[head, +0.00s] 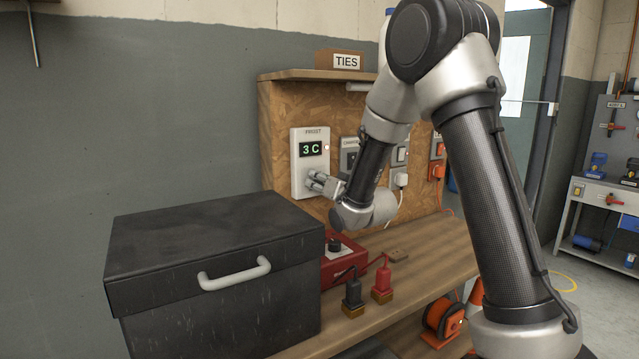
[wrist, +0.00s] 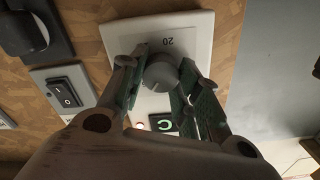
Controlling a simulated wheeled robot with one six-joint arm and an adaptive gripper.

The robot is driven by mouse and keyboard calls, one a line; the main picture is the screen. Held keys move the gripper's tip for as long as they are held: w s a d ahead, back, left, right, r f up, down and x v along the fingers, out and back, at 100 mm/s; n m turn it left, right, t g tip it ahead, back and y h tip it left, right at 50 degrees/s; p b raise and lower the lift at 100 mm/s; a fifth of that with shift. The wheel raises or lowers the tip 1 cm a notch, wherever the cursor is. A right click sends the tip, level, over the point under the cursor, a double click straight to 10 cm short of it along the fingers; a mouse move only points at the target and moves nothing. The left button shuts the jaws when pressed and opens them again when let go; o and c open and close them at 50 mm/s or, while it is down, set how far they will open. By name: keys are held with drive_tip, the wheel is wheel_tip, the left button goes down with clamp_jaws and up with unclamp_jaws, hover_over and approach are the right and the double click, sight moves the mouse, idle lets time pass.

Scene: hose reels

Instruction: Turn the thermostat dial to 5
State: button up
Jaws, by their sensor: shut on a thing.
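The white thermostat (head: 309,150) labelled FROST is mounted on the wooden board, and its display reads 3 C in the head view. In the wrist view the thermostat (wrist: 190,32) appears upside down, with a printed 20 beside the round grey dial (wrist: 161,72). My gripper (head: 316,183) is at the lower part of the thermostat. In the wrist view my gripper (wrist: 160,82) has its two fingers on either side of the dial, shut on it. In the head view the gripper hides the dial. The dial's pointer mark cannot be made out.
A switch (wrist: 67,92) sits beside the thermostat on the board. A large black box (head: 215,280) stands below left. A TIES box (head: 340,59) is on top.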

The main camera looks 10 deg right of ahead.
drive_tip(key=shift+m, duration=1.1)
drive_tip(key=o, duration=1)
drive_tip(key=shift+s+d, duration=0.1)
drive_tip(key=v, duration=0.7)
drive_tip(key=shift+s, duration=0.15)
